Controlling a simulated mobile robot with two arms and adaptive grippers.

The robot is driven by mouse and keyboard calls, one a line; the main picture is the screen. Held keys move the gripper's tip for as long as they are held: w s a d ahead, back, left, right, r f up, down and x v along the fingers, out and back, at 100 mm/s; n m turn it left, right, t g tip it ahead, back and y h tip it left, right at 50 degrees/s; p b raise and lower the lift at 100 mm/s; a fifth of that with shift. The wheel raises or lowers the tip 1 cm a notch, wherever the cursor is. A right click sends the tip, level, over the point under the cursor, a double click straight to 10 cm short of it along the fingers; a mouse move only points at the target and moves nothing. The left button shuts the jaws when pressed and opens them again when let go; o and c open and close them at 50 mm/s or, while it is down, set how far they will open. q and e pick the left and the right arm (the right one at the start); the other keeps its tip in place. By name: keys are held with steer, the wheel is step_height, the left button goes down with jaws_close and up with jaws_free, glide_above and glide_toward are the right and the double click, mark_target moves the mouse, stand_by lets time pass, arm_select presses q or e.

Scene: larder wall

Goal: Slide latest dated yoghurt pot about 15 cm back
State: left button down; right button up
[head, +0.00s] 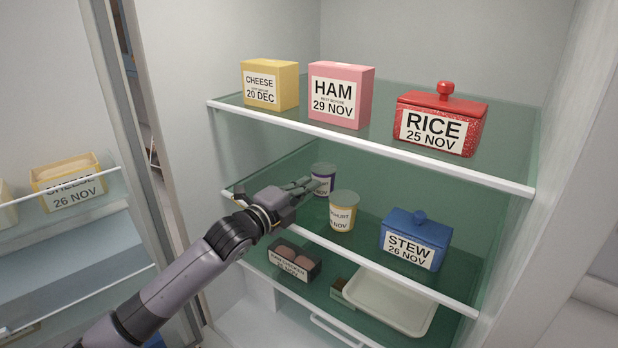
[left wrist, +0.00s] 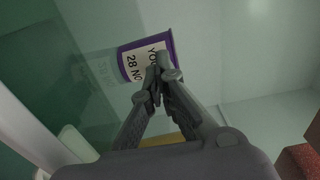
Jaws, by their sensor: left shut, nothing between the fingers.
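A purple yoghurt pot (head: 325,171) stands on the middle shelf toward the back. In the left wrist view, its label on the purple pot (left wrist: 166,43) reads "YO…" and "28 NO…", partly hidden by my fingers. A second yoghurt pot (head: 343,212), yellowish with a pale lid, stands nearer the front right; its date is too small to read fully. My left gripper (head: 304,185) is shut and empty, its fingertips at the front of the purple pot. It also shows in the left wrist view (left wrist: 160,75). I cannot tell whether the tips touch it. My right gripper is not in view.
A blue stew box (head: 414,241) stands on the same shelf to the right. The upper shelf's white edge (head: 370,148) runs above my gripper. Below are a dark carton (head: 293,260) and a pale tray (head: 391,299). The open door (head: 75,230) is at left.

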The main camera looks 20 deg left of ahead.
mark_target(328, 173)
arm_select(q)
steer(key=shift+w+d, duration=0.2)
steer(key=shift+w, duration=0.25)
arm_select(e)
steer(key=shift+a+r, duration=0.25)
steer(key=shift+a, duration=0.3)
arm_select(q)
steer(key=b+x, duration=0.1)
steer(key=x, duration=0.7)
steer(key=shift+a+f, duration=0.1)
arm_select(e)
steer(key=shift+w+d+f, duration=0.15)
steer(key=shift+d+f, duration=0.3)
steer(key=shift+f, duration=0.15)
arm_select(q)
steer(key=shift+s, duration=0.15)
